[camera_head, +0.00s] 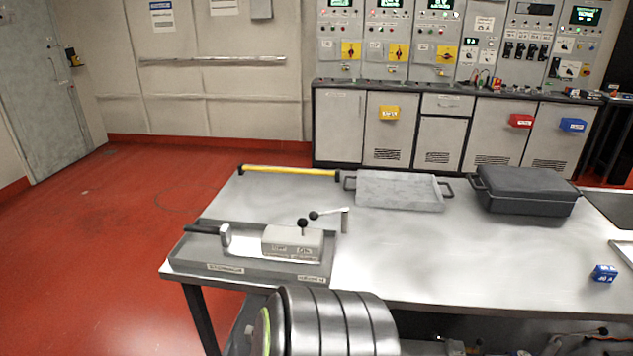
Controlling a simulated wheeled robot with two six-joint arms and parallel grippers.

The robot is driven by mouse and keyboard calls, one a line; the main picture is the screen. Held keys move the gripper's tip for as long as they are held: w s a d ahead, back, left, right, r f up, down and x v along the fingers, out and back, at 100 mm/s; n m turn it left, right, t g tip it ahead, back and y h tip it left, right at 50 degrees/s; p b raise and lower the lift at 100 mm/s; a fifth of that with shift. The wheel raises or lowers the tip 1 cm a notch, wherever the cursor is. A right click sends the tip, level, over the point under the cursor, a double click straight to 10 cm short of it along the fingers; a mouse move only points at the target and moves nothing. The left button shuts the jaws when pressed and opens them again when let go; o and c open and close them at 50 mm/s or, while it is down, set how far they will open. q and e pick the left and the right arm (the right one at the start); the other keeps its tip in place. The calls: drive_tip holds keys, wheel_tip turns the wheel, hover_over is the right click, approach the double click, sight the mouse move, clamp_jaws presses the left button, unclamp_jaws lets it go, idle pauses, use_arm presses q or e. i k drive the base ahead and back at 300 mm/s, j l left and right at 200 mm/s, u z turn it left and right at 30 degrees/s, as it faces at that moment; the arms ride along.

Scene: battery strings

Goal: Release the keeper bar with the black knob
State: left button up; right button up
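A pale grey block (291,243) with labels on its front sits in a shallow grey tray (220,266) at the left end of the metal table. A black knob (303,223) stands upright on a short stem on its top. A second black knob (314,215) is at the left end of a thin metal bar (330,212) that runs right to a bent upright metal piece (345,220). Which of these is the keeper bar's knob I cannot tell for sure. Neither of my grippers shows in the head view.
A blue block (604,273) lies right. The table's middle is clear.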

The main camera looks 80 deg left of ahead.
sight(314, 215)
drive_tip(key=u, duration=2.65)
